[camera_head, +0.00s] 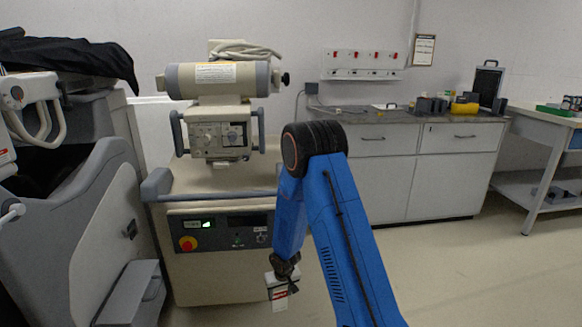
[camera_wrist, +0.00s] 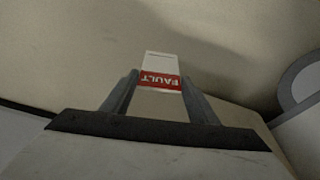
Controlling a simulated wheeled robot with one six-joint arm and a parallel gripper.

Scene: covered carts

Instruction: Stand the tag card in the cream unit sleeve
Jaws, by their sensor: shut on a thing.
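A white tag card (camera_head: 280,303) with a red band hangs below my gripper (camera_head: 283,287) in the head view, in front of the right part of the cream unit (camera_head: 215,283). In the wrist view the card (camera_wrist: 161,62) stands out between the two fingers of my gripper (camera_wrist: 160,88), which is shut on it. Its red band reads FAULT, upside down in that view. The cream unit carries a front panel with a red button and a green display. I cannot make out the sleeve in either view; my arm hides part of the unit's right side.
A grey machine under a black cover (camera_head: 72,55) stands on the left. A grey cabinet (camera_head: 440,165) with a cluttered top and a workbench (camera_head: 548,125) stand at the back right. The floor (camera_head: 460,270) at right is clear.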

